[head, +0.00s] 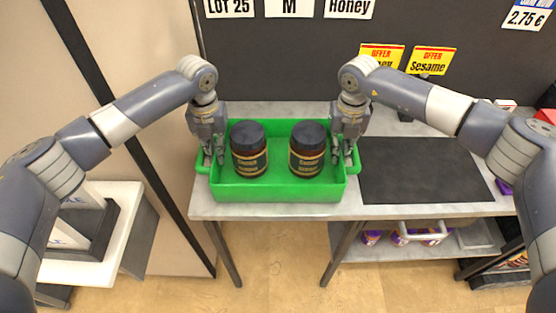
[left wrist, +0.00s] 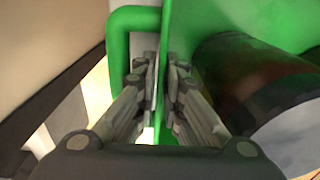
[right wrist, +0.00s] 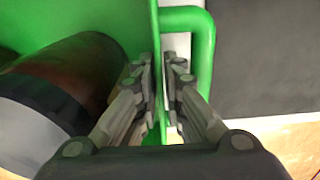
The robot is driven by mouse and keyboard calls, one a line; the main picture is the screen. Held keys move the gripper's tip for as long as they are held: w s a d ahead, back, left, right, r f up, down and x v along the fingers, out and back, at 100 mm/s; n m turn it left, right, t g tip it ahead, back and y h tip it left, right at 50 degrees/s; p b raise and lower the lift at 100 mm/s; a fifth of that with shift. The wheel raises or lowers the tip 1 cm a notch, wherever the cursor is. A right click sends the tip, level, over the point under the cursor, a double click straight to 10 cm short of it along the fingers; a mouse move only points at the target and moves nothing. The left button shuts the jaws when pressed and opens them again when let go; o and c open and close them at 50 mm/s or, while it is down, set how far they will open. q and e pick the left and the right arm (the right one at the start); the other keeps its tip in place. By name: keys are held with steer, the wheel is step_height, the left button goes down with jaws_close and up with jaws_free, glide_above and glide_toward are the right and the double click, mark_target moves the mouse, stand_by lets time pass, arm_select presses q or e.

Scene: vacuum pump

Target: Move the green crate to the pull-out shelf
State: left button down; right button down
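The green crate (head: 280,194) stands on the grey table at centre and holds two dark jars with black lids, a left jar (head: 248,150) and a right jar (head: 307,150). My left gripper (head: 213,158) straddles the crate's left end wall, fingers close together on it; the wall also shows in the left wrist view (left wrist: 178,25). My right gripper (head: 344,158) is likewise on the right end wall, seen in the right wrist view (right wrist: 140,25). A lower shelf (head: 470,240) with a pale handle is under the table; I cannot tell whether it is the pull-out shelf.
A black mat (head: 425,168) lies on the table right of the crate, clear of objects. Several purple-labelled jars (head: 371,238) stand on the lower shelf. A white stand (head: 110,250) with a dark tray is at left. A dark wall with price signs rises behind.

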stand_by(0.4)
arm_select(q)
steer(key=shift+w+r, duration=0.2)
steer(key=shift+w, duration=0.05)
arm_select(e)
steer(key=shift+w+r, duration=0.25)
arm_select(q)
steer(key=shift+r+p, duration=0.15)
steer(key=shift+p, duration=0.15)
arm_select(e)
steer(key=shift+r, duration=0.1)
